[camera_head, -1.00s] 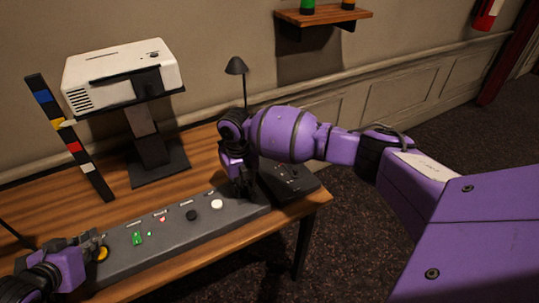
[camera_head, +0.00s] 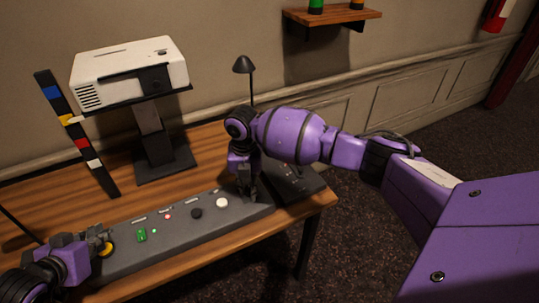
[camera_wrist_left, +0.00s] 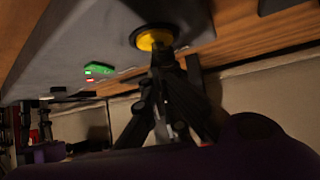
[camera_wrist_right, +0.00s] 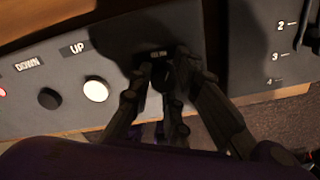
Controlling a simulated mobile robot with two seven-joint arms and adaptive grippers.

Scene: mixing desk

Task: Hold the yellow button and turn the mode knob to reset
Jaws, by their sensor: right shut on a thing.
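The yellow button (camera_head: 108,249) sits at the left end of the grey control panel (camera_head: 185,232). In the left wrist view the yellow button (camera_wrist_left: 155,39) has a dark ring around it. My left gripper (camera_head: 100,238) has its fingers together, with the tips at the button's edge; whether they press it is unclear. My right gripper (camera_head: 248,196) is at the panel's right end. In the right wrist view my right gripper (camera_wrist_right: 160,80) is closed around a dark knob, presumably the mode knob, which its fingers mostly hide.
A black button (camera_wrist_right: 49,98) marked DOWN and a white button (camera_wrist_right: 96,89) marked UP lie left of the right gripper. A green piece (camera_head: 141,235) is on the panel. A projector (camera_head: 130,70) stands behind. A dark slider box (camera_head: 300,183) is close on the right.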

